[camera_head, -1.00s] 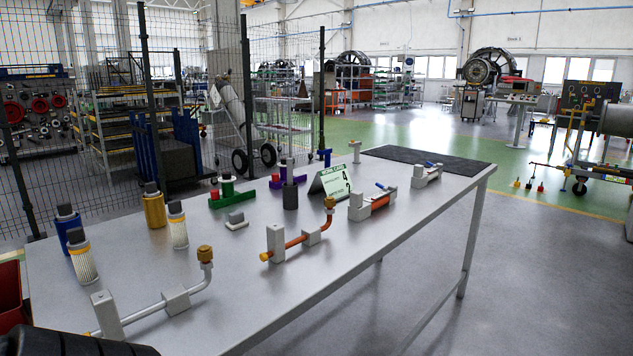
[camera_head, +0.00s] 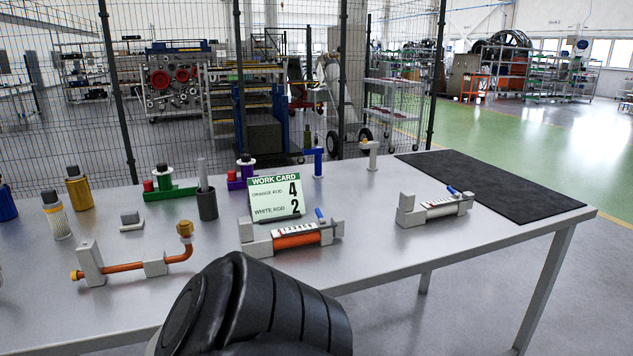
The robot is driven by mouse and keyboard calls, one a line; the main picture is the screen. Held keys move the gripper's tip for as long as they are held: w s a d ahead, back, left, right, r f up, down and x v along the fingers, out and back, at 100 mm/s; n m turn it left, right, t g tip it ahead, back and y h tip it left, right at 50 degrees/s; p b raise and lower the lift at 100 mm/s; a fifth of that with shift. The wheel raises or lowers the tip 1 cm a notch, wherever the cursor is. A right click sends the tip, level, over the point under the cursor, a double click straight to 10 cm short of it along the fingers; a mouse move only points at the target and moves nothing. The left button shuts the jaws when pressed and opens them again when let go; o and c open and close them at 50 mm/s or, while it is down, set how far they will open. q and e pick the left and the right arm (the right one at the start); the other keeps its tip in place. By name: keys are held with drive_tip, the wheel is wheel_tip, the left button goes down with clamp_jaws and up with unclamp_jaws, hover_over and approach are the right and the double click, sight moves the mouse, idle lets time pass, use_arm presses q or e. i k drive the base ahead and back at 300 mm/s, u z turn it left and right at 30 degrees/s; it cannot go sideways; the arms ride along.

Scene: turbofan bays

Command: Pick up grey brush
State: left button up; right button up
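A small grey block on a pale base (camera_head: 131,221) lies on the left half of the table. It may be the grey brush, but it is too small to be sure. A dark grey cup (camera_head: 207,205) with a light grey rod standing in it is to its right; I cannot tell whether that rod is a brush. Neither gripper is in view. Only a black, rounded part of my own arm shows at the bottom centre, covering part of the table's front edge.
The grey table (camera_head: 370,225) also holds a work card (camera_head: 276,198), an orange pipe fixture (camera_head: 125,267), an orange rod gauge (camera_head: 292,238), a white rod gauge (camera_head: 436,206) and a black mat (camera_head: 500,185). Bottles stand at left. A mesh fence (camera_head: 180,110) runs behind.

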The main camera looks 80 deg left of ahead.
sight(204, 186)
drive_tip(key=i, duration=0.95)
drive_tip(key=u, duration=3.35)
